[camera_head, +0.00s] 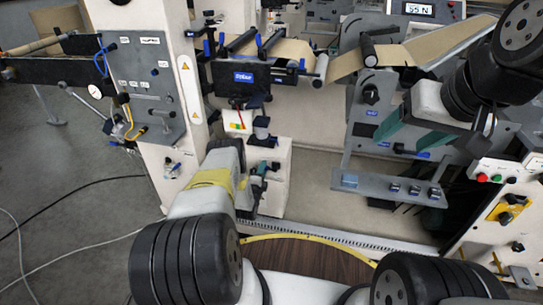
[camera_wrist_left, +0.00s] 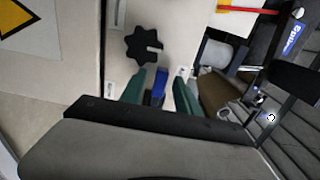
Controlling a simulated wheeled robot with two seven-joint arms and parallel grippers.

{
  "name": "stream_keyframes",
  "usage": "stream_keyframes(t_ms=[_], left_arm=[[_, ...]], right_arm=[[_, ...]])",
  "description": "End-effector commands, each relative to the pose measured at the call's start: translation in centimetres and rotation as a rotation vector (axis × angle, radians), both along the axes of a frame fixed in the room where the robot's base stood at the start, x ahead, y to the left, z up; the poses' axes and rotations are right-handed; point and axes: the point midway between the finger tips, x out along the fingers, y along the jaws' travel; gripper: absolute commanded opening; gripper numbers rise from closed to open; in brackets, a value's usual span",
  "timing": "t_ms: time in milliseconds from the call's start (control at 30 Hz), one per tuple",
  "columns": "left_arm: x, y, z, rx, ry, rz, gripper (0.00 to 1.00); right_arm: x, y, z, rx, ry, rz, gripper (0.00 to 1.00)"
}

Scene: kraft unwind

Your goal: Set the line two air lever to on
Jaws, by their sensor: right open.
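My left gripper (camera_head: 259,178) is low in front of a pale machine post, and its green fingers also show in the left wrist view (camera_wrist_left: 161,82). The fingers are apart there, with a small blue lever-like part (camera_wrist_left: 157,88) between them; contact cannot be made out. A black lobed knob (camera_wrist_left: 144,44) sits just beyond on the pale face. I cannot read a label that tells which lever is line two air. My right gripper (camera_head: 416,140) is open and empty, its green fingers in front of the grey machine panel at right.
A grey panel (camera_head: 145,85) with a gauge (camera_head: 95,91) and yellow hoses is on the left post. Kraft web (camera_head: 285,50) runs over rollers above. A button box (camera_head: 492,175) is at right. Cables lie on the floor at left.

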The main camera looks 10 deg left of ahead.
Motion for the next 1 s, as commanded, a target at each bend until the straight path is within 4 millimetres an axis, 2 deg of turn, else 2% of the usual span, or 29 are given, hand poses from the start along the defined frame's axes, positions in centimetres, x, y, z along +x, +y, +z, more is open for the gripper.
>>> stream_keyframes(t_ms=[100, 300, 1000], left_arm=[[-0.02, -0.01, 0.0, 0.0, 0.0, 0.0, 0.38], [-0.03, -0.01, 0.01, 0.0, 0.0, 0.0, 0.0], [-0.04, -0.01, 0.02, 0.0, -0.001, 0.0, 0.0]], right_arm=[[0.0, 0.0, 0.0, 0.0, 0.0, 0.0, 0.67], [0.0, 0.0, 0.0, 0.0, 0.0, 0.0, 0.67], [0.0, 0.0, 0.0, 0.0, 0.0, 0.0, 0.67]])
